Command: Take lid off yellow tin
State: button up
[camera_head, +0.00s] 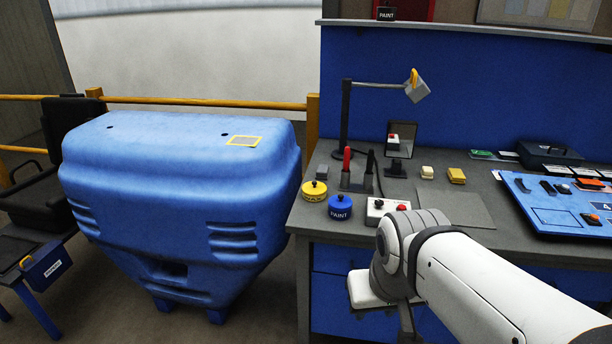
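A small round yellow tin (314,191) stands near the left front edge of the grey workbench. Its yellow lid (314,186) is on top, with a dark knob in the middle. My arm reaches in from the lower right. My gripper (383,312) is low in front of the bench edge, to the right of and below the tins. It is mostly hidden behind my own wrist, so its opening does not show.
Red-handled and black upright tools (347,168) and a lamp (346,120) stand behind the tins. A large blue container (180,200) stands left of the workbench (455,207).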

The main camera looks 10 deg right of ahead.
aim_at(311, 189)
jog(key=i, duration=1.6)
jog(key=u, duration=0.05)
